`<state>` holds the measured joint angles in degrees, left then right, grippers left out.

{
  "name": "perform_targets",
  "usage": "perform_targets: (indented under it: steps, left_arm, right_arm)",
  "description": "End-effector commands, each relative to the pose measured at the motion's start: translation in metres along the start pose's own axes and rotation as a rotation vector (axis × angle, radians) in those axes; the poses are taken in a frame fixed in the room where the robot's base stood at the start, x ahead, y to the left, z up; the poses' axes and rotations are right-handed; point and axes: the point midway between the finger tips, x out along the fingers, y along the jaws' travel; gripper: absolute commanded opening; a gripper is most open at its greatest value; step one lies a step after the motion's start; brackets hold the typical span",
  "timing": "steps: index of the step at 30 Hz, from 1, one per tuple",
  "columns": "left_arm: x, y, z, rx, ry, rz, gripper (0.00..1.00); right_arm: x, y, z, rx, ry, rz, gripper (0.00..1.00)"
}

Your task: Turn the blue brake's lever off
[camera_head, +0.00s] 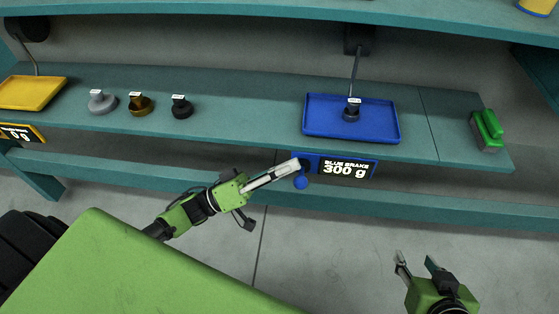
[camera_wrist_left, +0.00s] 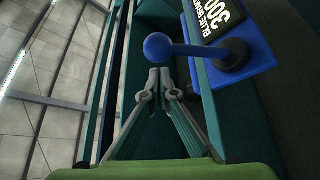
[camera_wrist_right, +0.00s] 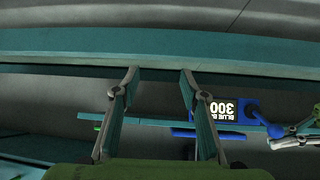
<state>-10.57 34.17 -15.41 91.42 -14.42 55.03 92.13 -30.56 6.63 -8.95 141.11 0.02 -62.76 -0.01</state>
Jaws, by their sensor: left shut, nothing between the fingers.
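The blue brake's plate (camera_head: 347,167) is fixed to the shelf's front edge and reads "BLUE BRAKE 300 g". Its lever has a dark pivot and a blue ball knob (camera_head: 301,182), which hangs just below the plate's left end. My left gripper (camera_head: 297,164) is shut and empty, with its tips beside the lever. In the left wrist view the blue knob (camera_wrist_left: 158,46) sits just beyond the shut fingertips (camera_wrist_left: 159,76); whether they touch is unclear. My right gripper (camera_head: 417,262) is open and empty, low at the right, away from the brake.
A blue tray (camera_head: 384,132) on the shelf holds a dark weight (camera_head: 351,110). Grey (camera_head: 102,103), bronze (camera_head: 140,104) and black (camera_head: 181,107) weights stand further left. A yellow tray (camera_head: 30,92) is at far left and a green block (camera_head: 487,130) at right.

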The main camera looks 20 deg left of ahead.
Motion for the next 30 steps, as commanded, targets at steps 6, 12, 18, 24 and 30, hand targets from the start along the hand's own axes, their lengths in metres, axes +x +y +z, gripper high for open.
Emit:
perform_targets:
  steps: [6,12,18,24,30]
  left_arm:
    - [-0.004,0.0,0.011,0.0,0.002,0.0,0.0]
    - [-0.005,0.0,0.012,0.001,0.001,0.0,0.0]
    - [-0.005,0.0,0.012,0.001,0.001,0.0,0.0]
    - [-0.006,-0.001,0.014,0.012,0.001,0.007,0.0]
    - [-0.007,-0.001,0.017,0.042,0.0,0.024,0.0]
  right_arm:
    - [0.003,-0.002,-0.019,-0.001,0.081,-0.004,0.4]
    - [0.002,-0.002,-0.022,-0.001,0.092,-0.004,0.4]
    - [0.002,-0.002,-0.022,-0.001,0.092,-0.004,0.4]
    - [0.003,-0.003,-0.03,-0.002,0.13,-0.006,0.4]
    - [0.003,-0.007,-0.058,-0.003,0.249,-0.014,0.4]
